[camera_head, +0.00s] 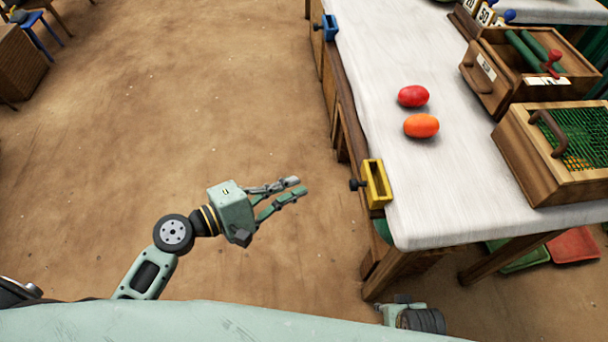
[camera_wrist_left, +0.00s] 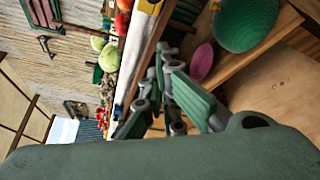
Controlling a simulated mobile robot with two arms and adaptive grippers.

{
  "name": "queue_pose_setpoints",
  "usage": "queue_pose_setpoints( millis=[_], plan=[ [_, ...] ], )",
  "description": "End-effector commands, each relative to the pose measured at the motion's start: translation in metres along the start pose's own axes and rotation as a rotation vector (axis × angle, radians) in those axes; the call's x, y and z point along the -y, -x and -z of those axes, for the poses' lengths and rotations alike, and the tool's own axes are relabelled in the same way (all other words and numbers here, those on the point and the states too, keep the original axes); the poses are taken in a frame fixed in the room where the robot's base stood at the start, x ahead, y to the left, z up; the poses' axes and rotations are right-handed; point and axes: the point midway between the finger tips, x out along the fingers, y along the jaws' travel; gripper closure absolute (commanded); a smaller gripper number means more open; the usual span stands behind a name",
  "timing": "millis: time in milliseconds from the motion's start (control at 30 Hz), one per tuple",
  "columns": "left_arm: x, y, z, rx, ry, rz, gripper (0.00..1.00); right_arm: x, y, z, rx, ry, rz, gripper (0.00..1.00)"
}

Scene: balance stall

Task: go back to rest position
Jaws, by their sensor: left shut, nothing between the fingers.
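My left gripper (camera_head: 297,187) is out over the bare brown floor, left of the table (camera_head: 455,215). Its fingers are shut with nothing between them, and it touches nothing. In the left wrist view its fingers (camera_wrist_left: 165,100) show in front of the table's edge. A part of my right arm shows at the bottom, below the table's front corner. My right gripper is not in view.
On the white tabletop lie a red oval object (camera_head: 413,96) and an orange one (camera_head: 421,126). Wooden boxes (camera_head: 555,150) stand at the right. A yellow clamp (camera_head: 376,184) and a blue clamp (camera_head: 329,27) sit on the table's left edge.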

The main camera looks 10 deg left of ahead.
Motion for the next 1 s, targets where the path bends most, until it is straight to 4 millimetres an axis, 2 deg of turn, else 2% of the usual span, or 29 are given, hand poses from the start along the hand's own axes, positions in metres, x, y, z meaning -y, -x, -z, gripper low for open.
queue_pose_setpoints(
  millis=[267,367,467,667,700,800,900,1000],
  plan=[
    [0.001,0.005,0.0,0.0,-0.002,0.002,1.0,0.0,0.002,-0.002,0.005,-0.001,0.0,0.6],
    [0.013,0.004,0.004,-0.013,-0.044,0.033,1.0,0.0,0.001,-0.002,0.005,-0.001,0.0,0.6],
    [0.047,0.004,0.014,-0.046,-0.162,0.124,1.0,0.0,0.001,-0.001,0.004,-0.001,0.0,0.6],
    [0.159,0.018,0.048,-0.089,-0.55,0.472,1.0,0.0,0.001,-0.001,0.004,-0.001,0.0,0.6],
    [0.182,0.025,0.055,-0.084,-0.628,0.553,1.0,0.0,0.001,-0.001,0.003,-0.001,0.0,0.6],
    [0.233,0.047,0.07,-0.054,-0.809,0.754,1.0,0.0,0.001,-0.001,0.003,-0.001,0.0,0.6],
    [0.273,0.071,0.081,-0.003,-0.958,0.935,1.0,0.0,0.001,-0.001,0.003,-0.001,0.0,0.6],
    [0.303,0.094,0.089,0.06,-1.078,1.092,1.0,0.0,0.001,-0.001,0.003,-0.001,0.0,0.6]
  ],
)
